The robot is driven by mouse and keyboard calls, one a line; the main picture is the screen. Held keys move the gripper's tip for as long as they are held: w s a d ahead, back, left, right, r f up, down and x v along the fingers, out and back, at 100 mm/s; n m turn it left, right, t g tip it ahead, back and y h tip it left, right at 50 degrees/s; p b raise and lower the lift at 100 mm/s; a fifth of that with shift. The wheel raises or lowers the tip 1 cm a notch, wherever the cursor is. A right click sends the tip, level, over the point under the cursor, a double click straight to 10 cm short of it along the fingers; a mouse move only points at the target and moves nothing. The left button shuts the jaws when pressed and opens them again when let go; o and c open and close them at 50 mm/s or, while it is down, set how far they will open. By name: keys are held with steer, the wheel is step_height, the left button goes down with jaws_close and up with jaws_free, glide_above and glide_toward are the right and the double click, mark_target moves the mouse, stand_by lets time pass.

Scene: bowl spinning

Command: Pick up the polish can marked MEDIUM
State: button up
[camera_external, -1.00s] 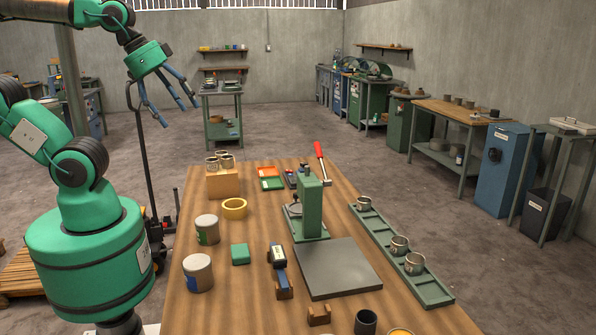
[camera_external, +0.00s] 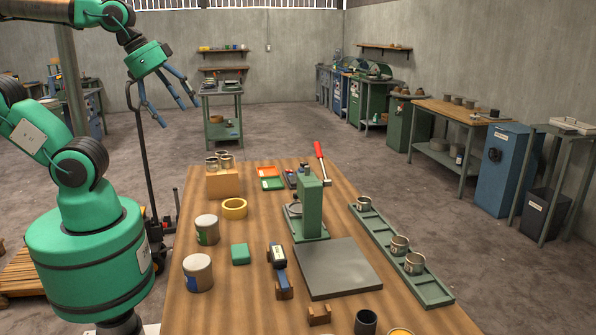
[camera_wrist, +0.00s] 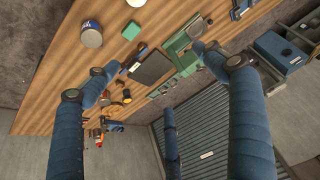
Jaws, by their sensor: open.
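Two lidded cans stand upright on the left side of the wooden table. One has a green label (camera_external: 207,229); the nearer one has a blue label (camera_external: 198,272). The lettering on both is too small to read, so I cannot tell which is marked MEDIUM. The wrist view also shows a pale-topped can (camera_wrist: 92,36) at upper left, and part of another at the top edge. My gripper (camera_external: 170,105) hangs open and empty in the air, well above and beyond the cans, with its blue fingers spread. The fingers also frame the wrist view (camera_wrist: 152,66).
On the table (camera_external: 230,315) are a yellow tape roll (camera_external: 234,208), a green block (camera_external: 240,254), a green press (camera_external: 311,208), a dark plate (camera_external: 337,268) and a green rack (camera_external: 432,292) holding metal cups. A cardboard box (camera_external: 223,184) carries small tins near the far left corner.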

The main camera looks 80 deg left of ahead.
steer(key=w+a+f+g+p, duration=0.1)
steer(key=w+f+g, duration=0.1)
steer(key=f, duration=0.4)
steer(key=w+a+f+g+p, duration=0.1)
steer(key=w+f, duration=0.2)
steer(key=f, duration=0.4)
steer(key=g, duration=0.3)
glide_above(206, 220)
step_height(206, 220, down, 12)
steer(key=shift+w+r+n, duration=0.2)
steer(key=shift+n, duration=0.2)
step_height(206, 220, down, 9)
steer(key=shift+r+b, duration=0.2)
steer(key=shift+b, duration=0.3)
steer(key=shift+s+f+b, duration=0.15)
steer(key=shift+f+b, duration=0.4)
steer(key=shift+f, duration=2.05)
